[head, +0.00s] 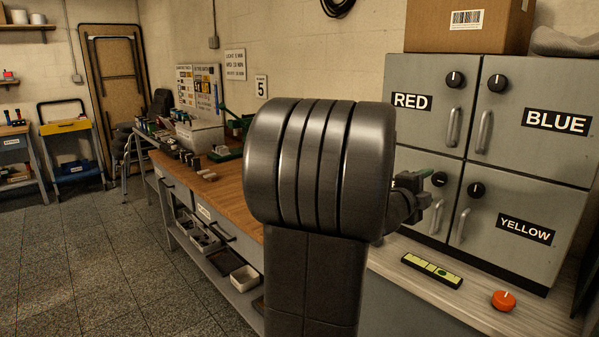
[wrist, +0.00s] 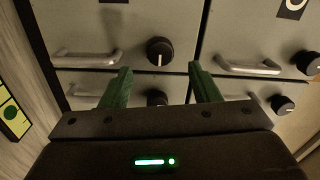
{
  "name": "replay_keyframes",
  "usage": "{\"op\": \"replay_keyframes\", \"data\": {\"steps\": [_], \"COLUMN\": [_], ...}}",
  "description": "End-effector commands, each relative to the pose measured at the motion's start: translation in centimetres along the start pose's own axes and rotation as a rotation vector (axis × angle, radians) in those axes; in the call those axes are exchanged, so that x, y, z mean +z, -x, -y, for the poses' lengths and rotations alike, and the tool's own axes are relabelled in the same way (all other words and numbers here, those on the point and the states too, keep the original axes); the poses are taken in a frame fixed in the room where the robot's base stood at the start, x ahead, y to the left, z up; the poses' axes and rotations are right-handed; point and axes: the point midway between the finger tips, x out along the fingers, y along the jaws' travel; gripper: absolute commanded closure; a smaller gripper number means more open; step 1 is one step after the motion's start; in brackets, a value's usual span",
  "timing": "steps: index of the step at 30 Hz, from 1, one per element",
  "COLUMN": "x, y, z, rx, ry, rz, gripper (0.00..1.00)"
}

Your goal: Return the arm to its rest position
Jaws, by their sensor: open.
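My gripper (wrist: 157,88) is open in the wrist view, its two green fingers apart with nothing between them. It faces the grey locker cabinet and appears close to the doors. In the head view my dark arm link fills the middle, and part of my gripper (head: 438,180) shows to its right, in front of the cabinet. The cabinet (head: 425,75) has doors labelled RED, BLUE and YELLOW; the fourth label is mostly hidden behind my arm. The visible doors look shut, each with a handle and a black knob.
The cabinet stands on a pale counter (head: 400,250). A yellow-green level (head: 432,270) and an orange round knob (head: 503,300) lie in front of it. A cardboard box (head: 468,25) sits on top. A wooden workbench (head: 222,185) with small items runs left; the floor beyond is open.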

Motion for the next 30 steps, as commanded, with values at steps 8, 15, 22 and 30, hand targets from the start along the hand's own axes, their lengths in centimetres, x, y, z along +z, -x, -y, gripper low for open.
{"op": "replay_keyframes", "data": {"steps": [8, 15, 22, 30], "x": [0.0, 0.0, 0.0, 0.1], "y": [-4.7, -6.2, -6.2, -5.2], "z": [-0.1, 0.0, 0.0, 0.1], "rx": [0.001, 0.0, 0.0, 0.0], "ry": [0.0, 0.0, 0.006, 0.0], "rz": [-0.001, 0.0, 0.0, 0.002], "gripper": [0.44, 0.44, 0.44, 0.44]}}
